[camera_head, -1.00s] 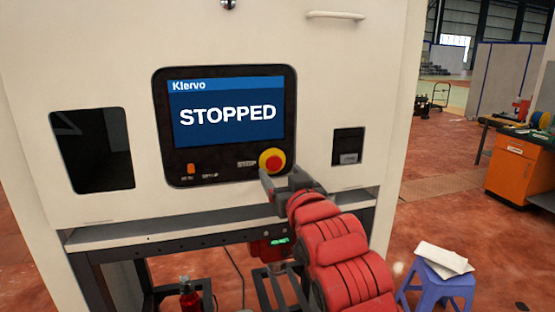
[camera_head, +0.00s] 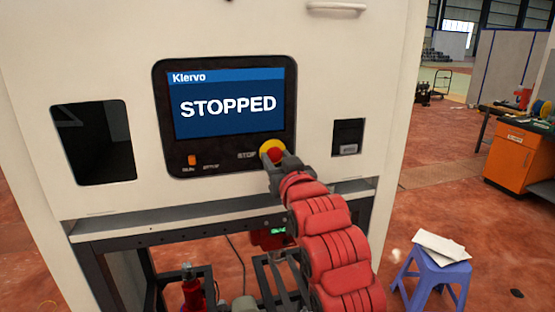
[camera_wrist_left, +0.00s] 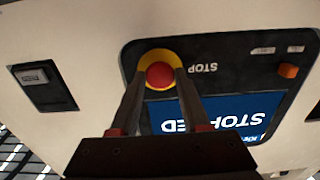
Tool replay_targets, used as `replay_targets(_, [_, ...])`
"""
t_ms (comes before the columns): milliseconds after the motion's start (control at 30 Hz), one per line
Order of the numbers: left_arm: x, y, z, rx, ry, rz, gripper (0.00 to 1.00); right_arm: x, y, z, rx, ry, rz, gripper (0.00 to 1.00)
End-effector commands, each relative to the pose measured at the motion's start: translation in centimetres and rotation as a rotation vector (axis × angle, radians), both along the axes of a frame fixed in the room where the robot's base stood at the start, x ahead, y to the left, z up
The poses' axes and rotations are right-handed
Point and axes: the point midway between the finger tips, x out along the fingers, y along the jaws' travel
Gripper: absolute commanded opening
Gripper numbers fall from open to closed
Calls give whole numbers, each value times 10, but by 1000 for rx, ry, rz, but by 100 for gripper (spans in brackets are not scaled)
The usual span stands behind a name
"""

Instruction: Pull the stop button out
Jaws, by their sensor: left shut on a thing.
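The stop button is a red knob (camera_head: 274,154) on a yellow ring (camera_head: 265,147), at the lower right of the black panel. In the left wrist view the red knob (camera_wrist_left: 160,75) sits between the two fingers of my left gripper (camera_wrist_left: 160,84). My left gripper (camera_head: 275,161) is shut on the knob from the front, and its fingers cover part of the ring. The screen (camera_head: 230,103) above reads "STOPPED". Whether the knob stands in or out is hard to tell. My right gripper is not seen.
A dark opening (camera_head: 93,143) lies left of the panel and a small black slot (camera_head: 348,137) right of it. A metal ledge (camera_head: 140,222) runs below. A blue stool (camera_head: 437,275) with papers and an orange cabinet (camera_head: 515,157) stand at the right.

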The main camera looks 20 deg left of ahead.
Motion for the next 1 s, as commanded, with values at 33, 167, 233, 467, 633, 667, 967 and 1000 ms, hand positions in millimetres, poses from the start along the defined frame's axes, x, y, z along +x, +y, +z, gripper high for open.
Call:
replay_targets(33, [0,0,0,0,0,0,8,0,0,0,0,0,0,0])
replay_targets(167, [0,0,0,0,0,0,0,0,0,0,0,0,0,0])
replay_targets(233, [0,0,0,0,0,0,0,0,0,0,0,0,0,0])
replay_targets(467, [0,0,0,1,-1,0,0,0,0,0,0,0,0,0])
replay_targets(633, [0,0,0,1,-1,0,0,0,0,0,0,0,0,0])
replay_targets(667, [0,0,0,1,-1,0,0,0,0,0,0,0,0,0])
replay_targets(967, [0,0,0,1,-1,0,0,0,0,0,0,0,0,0])
replay_targets(1000, [0,0,0,1,-1,0,0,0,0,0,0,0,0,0])
